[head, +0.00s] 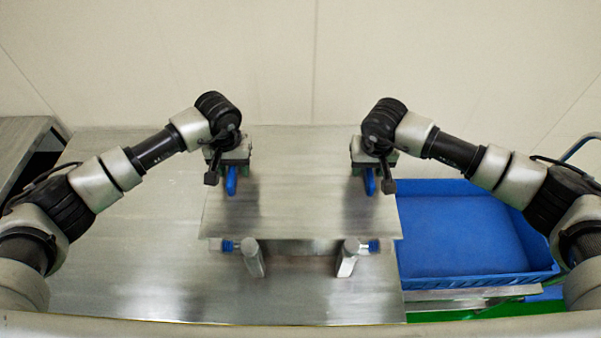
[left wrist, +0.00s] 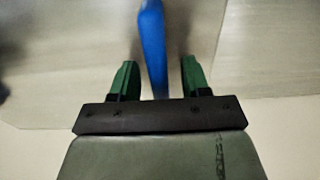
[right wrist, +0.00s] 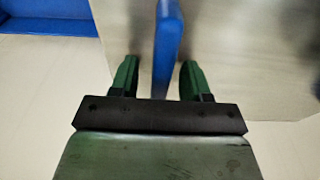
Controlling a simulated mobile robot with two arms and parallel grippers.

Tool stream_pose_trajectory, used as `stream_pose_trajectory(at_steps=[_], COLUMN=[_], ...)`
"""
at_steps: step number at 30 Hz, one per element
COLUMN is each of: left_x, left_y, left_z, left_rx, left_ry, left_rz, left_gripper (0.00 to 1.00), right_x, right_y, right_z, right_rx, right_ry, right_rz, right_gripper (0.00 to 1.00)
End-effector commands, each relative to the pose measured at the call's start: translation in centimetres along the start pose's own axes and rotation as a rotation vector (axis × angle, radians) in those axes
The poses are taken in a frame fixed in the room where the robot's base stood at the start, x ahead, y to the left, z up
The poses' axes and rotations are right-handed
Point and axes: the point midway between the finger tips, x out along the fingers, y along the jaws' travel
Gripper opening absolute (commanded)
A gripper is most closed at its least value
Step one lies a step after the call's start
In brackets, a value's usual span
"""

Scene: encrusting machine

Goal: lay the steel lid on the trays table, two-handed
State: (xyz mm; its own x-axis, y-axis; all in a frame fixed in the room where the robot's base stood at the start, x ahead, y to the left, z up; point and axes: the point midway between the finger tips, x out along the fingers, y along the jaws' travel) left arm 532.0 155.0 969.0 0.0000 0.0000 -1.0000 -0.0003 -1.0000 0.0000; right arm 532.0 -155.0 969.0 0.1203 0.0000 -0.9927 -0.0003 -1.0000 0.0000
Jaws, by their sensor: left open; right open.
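The steel lid (head: 300,205) is a flat brushed sheet lying level over the right part of the steel trays table (head: 130,270). I cannot tell whether its whole underside touches the table. It has a blue handle (head: 231,181) on the left and another (head: 369,181) on the right. My left gripper (left wrist: 155,80) is open, its green fingers on either side of the left handle with gaps showing. My right gripper (right wrist: 160,80) is open around the right handle in the same way. The gripper bodies hide the handles' far ends in the head view.
Two metal posts (head: 252,260) (head: 347,258) with blue parts stand at the lid's near edge. A blue crate (head: 465,235) sits right of the table, close to the lid's right edge. The table's left part is bare. A pale wall (head: 300,60) is behind.

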Motion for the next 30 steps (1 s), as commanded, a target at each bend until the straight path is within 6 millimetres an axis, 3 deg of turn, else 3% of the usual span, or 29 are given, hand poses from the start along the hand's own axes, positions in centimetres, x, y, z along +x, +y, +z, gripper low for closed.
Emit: stream_pose_trajectory(at_steps=[5, 14, 30], left_x=[-0.02, -0.04, -0.35], left_y=[0.01, 0.0, 0.01], left_z=[0.0, 0.0, -0.05], left_rx=[0.0, 0.0, -0.001], left_ry=[0.0, 0.0, 0.001], left_rz=[0.0, 0.0, 0.001], left_gripper=[0.45, 0.0, 0.0], right_x=[0.0, -0.02, -0.33], right_y=[-0.01, 0.0, -0.02], right_z=[0.01, 0.01, -0.09], right_rx=[0.0, 0.0, 0.0], right_ry=[0.0, 0.0, 0.002], right_rz=[0.0, 0.0, -0.001], right_gripper=[0.45, 0.0, 0.0])
